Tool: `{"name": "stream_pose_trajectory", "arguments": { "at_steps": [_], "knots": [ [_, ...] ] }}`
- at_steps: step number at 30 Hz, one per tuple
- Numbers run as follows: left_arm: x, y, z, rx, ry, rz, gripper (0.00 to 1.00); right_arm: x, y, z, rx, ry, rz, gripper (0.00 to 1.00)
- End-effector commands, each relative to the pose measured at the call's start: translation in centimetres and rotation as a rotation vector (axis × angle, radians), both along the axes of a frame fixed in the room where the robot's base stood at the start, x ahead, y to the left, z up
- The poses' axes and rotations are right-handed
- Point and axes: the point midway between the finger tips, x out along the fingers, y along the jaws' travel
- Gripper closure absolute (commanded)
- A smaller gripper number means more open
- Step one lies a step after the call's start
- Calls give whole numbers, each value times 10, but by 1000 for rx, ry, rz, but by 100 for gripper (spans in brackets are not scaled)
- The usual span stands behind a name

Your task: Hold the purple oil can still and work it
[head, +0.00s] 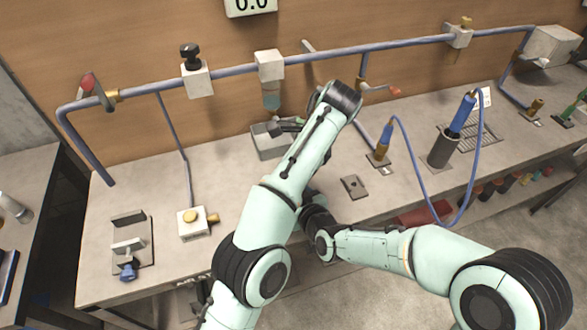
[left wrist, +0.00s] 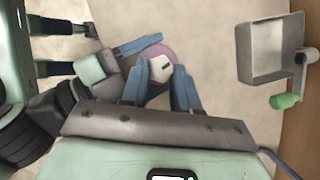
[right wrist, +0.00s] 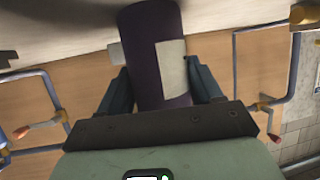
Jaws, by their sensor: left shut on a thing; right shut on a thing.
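The purple oil can (right wrist: 147,60) stands between the fingers of my right gripper (right wrist: 157,85) in the right wrist view, with a pale label on its side. My right gripper is shut on its body. In the left wrist view the can shows end-on as a purple rim (left wrist: 155,50) around a pale top with a small dark slot. My left gripper (left wrist: 163,75) is shut on the can at its top end, its blue fingers either side. A blue finger of my right gripper reaches in from the left there.
A grey open tray (left wrist: 272,62) with a green-handled crank (left wrist: 284,101) is close by. In the head view a blue pipe (head: 400,45) runs along the back. A blue-handled tool in a dark holder (head: 443,148) stands at the right; a clamp fixture (head: 130,245) sits front left.

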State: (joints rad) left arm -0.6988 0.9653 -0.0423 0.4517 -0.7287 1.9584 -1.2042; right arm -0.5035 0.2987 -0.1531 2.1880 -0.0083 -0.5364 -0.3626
Motion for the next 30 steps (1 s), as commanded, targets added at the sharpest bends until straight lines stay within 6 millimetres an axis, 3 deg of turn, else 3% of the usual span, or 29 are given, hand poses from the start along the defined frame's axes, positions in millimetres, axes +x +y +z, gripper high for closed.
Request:
{"name": "stream_pose_trajectory", "arguments": {
  "at_steps": [1,2,3,4,19,30],
  "knots": [
    [0,0,1,0,-2,0,100,0,0,-1,-2,4,0,74],
    [0,0,1,0,-2,0,60,0,0,-1,-2,4,0,74],
    [0,0,1,0,-2,0,47,0,0,-1,-2,4,0,74],
    [0,0,1,0,-2,0,44,0,0,-1,-2,4,0,74],
    [0,1,1,0,1,-57,44,0,0,-1,-1,3,0,74],
    [-4,2,1,-2,1,-371,44,0,0,-1,-1,2,-1,74]
  ]
}}
